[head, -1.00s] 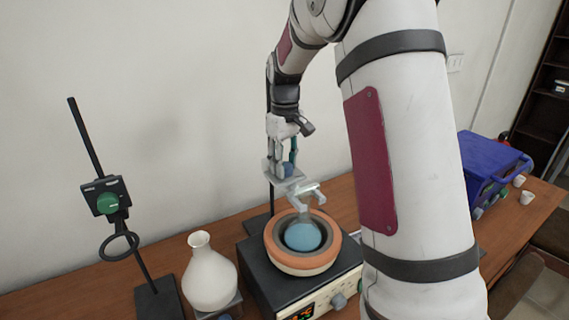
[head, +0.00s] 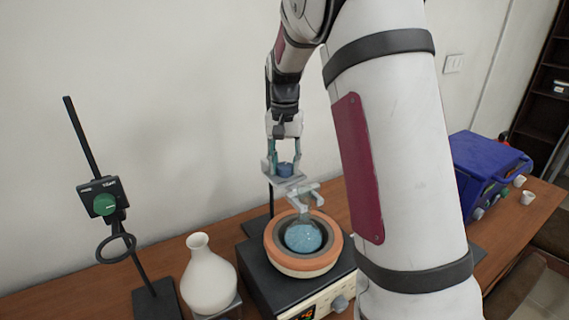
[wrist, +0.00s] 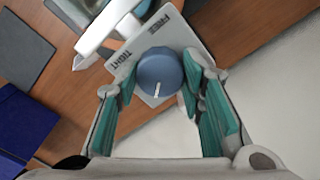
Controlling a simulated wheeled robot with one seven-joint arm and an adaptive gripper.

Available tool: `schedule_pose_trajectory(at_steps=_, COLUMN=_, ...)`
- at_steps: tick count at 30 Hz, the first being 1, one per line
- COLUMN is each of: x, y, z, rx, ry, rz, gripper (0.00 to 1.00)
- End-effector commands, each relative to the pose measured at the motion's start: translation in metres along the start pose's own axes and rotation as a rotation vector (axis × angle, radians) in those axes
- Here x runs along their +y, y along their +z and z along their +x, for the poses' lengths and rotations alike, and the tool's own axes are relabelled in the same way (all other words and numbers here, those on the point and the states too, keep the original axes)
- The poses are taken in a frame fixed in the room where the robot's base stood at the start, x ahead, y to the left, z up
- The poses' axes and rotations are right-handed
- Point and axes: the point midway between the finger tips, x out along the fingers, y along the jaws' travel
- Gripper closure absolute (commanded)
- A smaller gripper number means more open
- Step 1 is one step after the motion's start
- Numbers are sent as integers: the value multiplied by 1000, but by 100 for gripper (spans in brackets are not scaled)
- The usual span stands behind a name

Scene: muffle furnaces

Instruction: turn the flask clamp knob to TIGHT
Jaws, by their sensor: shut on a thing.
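The flask clamp knob (head: 285,170) is a blue round knob on a pale clamp plate (head: 284,181), above the heating mantle. In the wrist view the knob (wrist: 160,72) has a white pointer mark facing the bottom of the picture. The word TIGHT is on the plate to the knob's left and FREE is above it. My gripper (head: 286,166) comes down from above and is shut on the knob, one teal-padded finger on each side. The pads also flank the knob in the wrist view (wrist: 160,85). The clamp jaws (head: 303,196) are at the neck of the blue flask (head: 304,237).
The flask sits in an orange-rimmed mantle (head: 284,264) on a black base with a front dial. A white vase-like flask (head: 208,280) and a stand with a green-knobbed box (head: 103,203) are at left.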

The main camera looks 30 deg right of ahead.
Motion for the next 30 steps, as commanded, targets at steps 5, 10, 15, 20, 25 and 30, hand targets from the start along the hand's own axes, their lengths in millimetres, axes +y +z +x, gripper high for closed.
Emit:
schedule_pose_trajectory(at_steps=5, x=0, y=0, z=0, rx=1, ry=-1, rz=165, gripper=92)
schedule_pose_trajectory(at_steps=10, x=-1, y=0, z=-1, rx=1, ry=-1, rz=310, gripper=92)
schedule_pose_trajectory(at_steps=15, x=0, y=0, z=-1, rx=1, ry=-1, rz=429, gripper=92)
schedule_pose_trajectory(at_steps=20, x=-1, y=0, z=0, rx=1, ry=-1, rz=508, gripper=92)
schedule_pose_trajectory(at_steps=25, x=0, y=0, z=0, rx=1, ry=0, rz=561, gripper=92)
schedule_pose_trajectory(at_steps=30, x=0, y=0, z=0, rx=1, ry=-1, rz=584, gripper=92)
